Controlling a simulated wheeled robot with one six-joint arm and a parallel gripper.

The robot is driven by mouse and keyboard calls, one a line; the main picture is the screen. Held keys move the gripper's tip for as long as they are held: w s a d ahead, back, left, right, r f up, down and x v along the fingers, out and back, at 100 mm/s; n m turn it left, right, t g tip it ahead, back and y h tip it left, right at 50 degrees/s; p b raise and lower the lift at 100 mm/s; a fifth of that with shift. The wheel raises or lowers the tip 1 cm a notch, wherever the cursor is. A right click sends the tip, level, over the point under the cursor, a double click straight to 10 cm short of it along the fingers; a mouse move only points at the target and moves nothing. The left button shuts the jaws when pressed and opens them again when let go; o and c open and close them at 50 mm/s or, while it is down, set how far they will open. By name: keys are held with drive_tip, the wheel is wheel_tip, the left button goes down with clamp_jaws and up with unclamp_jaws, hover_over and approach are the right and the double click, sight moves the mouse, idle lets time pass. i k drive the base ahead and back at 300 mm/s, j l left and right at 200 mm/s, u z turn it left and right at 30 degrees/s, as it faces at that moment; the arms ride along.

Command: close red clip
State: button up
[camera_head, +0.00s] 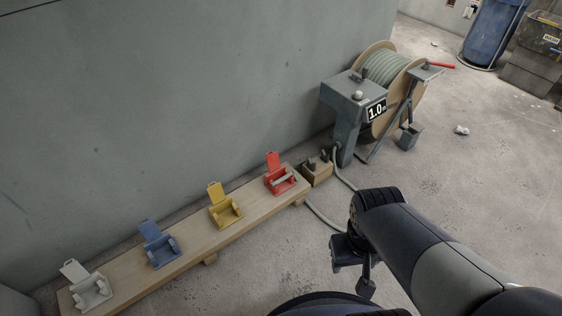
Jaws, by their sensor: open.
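The red clip (281,186) sits at the right end of a wooden board (190,252) along the wall. Its lid (273,160) stands up, so the clip is open. A short pale grey-green length of conduit (284,179) lies across its base. My gripper (356,271) is right of and nearer than the red clip, apart from it, over the floor. It is open, and I see nothing held in it. Part of it is hidden by my own arm.
Yellow (227,211), blue (162,251) and white (91,292) clips stand open along the board to the left. A wooden block (317,174) sits beyond its right end. A conduit reel (388,75) with a "1.0 m" display stands behind. Floor at right is mostly clear.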

sight(273, 163)
drive_tip(key=i+j, duration=0.15)
drive_tip(key=i, duration=0.5)
drive_tip(key=i+j, duration=0.15)
drive_tip(key=i, duration=0.5)
